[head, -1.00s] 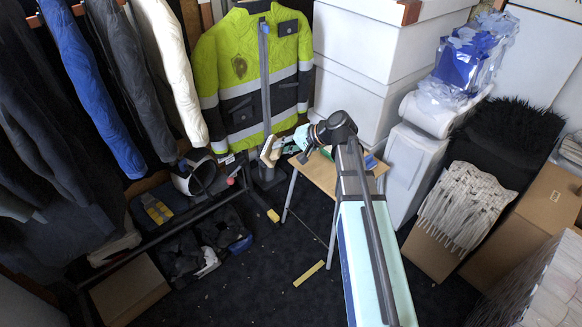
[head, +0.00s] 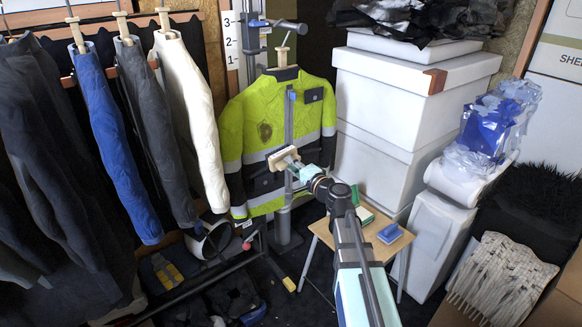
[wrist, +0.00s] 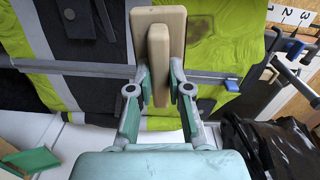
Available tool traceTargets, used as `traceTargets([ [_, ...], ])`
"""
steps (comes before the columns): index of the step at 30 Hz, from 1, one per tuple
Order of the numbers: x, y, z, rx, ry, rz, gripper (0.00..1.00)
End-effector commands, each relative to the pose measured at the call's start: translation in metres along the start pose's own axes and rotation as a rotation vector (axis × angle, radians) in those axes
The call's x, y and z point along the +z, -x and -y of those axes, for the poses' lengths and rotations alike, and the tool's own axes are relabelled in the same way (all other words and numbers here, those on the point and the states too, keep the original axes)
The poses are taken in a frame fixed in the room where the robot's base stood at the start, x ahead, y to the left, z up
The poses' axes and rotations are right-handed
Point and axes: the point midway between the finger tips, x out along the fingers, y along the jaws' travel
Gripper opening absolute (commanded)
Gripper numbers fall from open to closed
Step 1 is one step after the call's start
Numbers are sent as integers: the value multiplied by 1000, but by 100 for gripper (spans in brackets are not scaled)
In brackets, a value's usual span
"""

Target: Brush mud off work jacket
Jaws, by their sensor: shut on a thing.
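The yellow-green and black work jacket (head: 235,125) with grey bands hangs upright on a stand. A brown mud patch (head: 265,132) is on its chest; part of it shows in the wrist view (wrist: 205,20), right of the brush. My gripper (head: 297,168) is shut on the pale wooden brush (head: 283,157), in front of the jacket's lower middle. The wrist view shows the fingers (wrist: 160,92) on both sides of the brush's handle (wrist: 158,70). The brush is below the patch. Its bristles are hidden, and I cannot tell whether it touches the jacket.
A small wooden table (head: 375,240) holds a blue block-like item (head: 389,233) and a green one (head: 362,214). White boxes (head: 375,120) stand right of the jacket. Other garments (head: 105,130) hang at left. A stand pole (head: 289,125) rises in front of the jacket.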

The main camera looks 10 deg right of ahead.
Motion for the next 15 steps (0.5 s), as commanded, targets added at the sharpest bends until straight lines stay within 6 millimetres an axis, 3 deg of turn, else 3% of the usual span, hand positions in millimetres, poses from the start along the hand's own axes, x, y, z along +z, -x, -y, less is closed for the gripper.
traceTargets([
  [15, -1, -42, 1, 1, -1, 2, 0],
])
